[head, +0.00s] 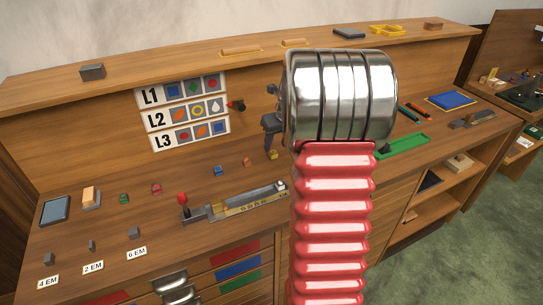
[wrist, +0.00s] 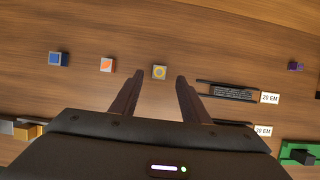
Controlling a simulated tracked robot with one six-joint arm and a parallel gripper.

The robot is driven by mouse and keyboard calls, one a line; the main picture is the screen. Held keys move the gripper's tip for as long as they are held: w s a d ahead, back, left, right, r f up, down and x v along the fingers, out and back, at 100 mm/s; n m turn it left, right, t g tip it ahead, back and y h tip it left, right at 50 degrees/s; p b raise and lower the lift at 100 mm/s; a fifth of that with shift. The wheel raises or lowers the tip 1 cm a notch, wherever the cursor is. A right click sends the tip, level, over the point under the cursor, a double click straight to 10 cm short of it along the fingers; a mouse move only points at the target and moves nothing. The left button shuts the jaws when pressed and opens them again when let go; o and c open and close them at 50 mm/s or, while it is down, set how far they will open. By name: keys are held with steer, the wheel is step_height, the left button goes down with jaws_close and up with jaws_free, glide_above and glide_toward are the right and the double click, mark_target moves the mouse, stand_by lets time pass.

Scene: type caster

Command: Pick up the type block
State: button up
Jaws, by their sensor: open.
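Several small type blocks stand in a row on the wooden bench. In the wrist view a block with a yellow ring on a grey face (wrist: 159,72) lies between my open fingertips, with a gap on both sides. A block with an orange leaf mark (wrist: 107,64) and a blue-faced block (wrist: 58,58) stand to its left. A purple block (wrist: 295,66) is far right. In the head view my gripper (head: 271,128) shows partly behind my arm, above the yellow block (head: 271,155). Green (head: 123,198) and red (head: 156,188) blocks stand further left.
A sign with rows L1 to L3 (head: 183,112) is on the back panel. A metal composing stick (head: 240,203) lies in front of the row. A green tray (head: 402,146) is further right.

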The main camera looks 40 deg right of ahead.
mark_target(273, 152)
steer(key=shift+x, duration=2.4)
steer(key=shift+a, duration=0.1)
steer(key=shift+c, duration=0.3)
steer(key=shift+r, duration=0.1)
jaws_close()
